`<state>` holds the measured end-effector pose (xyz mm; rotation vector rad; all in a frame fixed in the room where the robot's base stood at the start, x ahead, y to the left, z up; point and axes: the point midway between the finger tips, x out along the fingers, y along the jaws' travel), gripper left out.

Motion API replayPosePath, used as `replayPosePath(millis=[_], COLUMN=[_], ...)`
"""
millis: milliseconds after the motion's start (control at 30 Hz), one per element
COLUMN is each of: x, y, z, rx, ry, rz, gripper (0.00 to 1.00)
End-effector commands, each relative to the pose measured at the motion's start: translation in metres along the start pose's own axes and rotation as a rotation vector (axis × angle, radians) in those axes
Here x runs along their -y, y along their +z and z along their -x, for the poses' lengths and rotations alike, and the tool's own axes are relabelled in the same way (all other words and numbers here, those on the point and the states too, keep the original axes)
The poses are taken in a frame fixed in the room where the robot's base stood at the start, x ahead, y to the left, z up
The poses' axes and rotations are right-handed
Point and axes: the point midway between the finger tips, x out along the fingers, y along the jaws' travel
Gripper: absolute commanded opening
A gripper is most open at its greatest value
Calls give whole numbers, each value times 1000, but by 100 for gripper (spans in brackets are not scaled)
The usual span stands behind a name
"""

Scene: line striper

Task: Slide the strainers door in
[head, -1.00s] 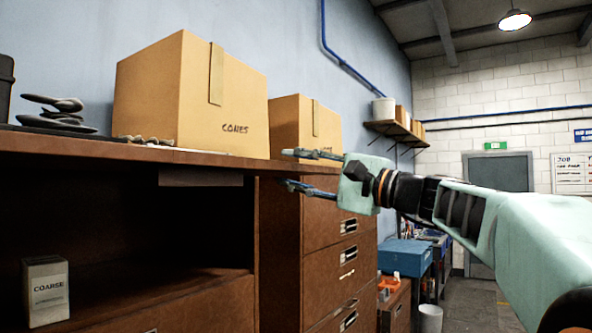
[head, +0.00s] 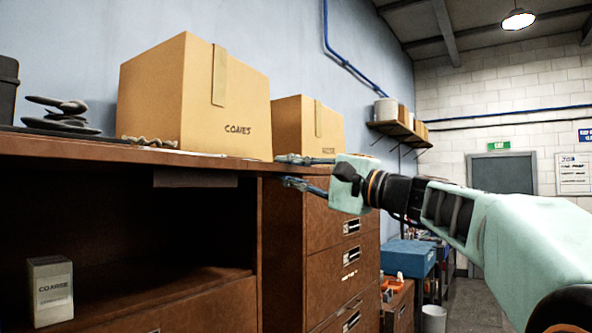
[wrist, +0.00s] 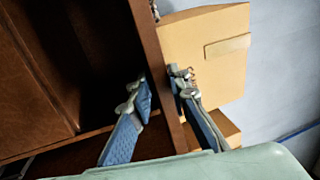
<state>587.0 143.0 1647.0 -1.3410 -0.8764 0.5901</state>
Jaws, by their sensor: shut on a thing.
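A brown cabinet has an open, dark compartment (head: 90,215) at the left of the head view. A long brown board (head: 60,148) runs along its top front, with a dark plate (head: 195,179) below. I cannot tell whether this board is the strainers door's edge or the fixed top. My gripper (head: 284,171) is at the board's right end, one finger above and one below. In the wrist view my gripper (wrist: 160,86) is shut on the board (wrist: 158,70), a finger on each side. The fingers hide part of its edge.
A small box marked COARSE (head: 50,289) stands in the compartment. Cardboard boxes (head: 165,105) (head: 292,125) and grey stacked stones (head: 58,116) sit on top. A drawer cabinet (head: 335,228) stands to the right, below my gripper. Floor at the far right is clear.

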Motion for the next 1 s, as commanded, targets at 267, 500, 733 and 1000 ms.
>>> replayPosePath(millis=[267, 500, 733, 1000], x=[-3, -6, -9, -9], y=[2, 2, 1, 1], z=[-21, -37, -46, -46], rx=[5, 6, 4, 4], ry=[-2, -2, -1, -1], rz=[-1, -2, -1, -1], gripper=[0, 0, 0, 0])
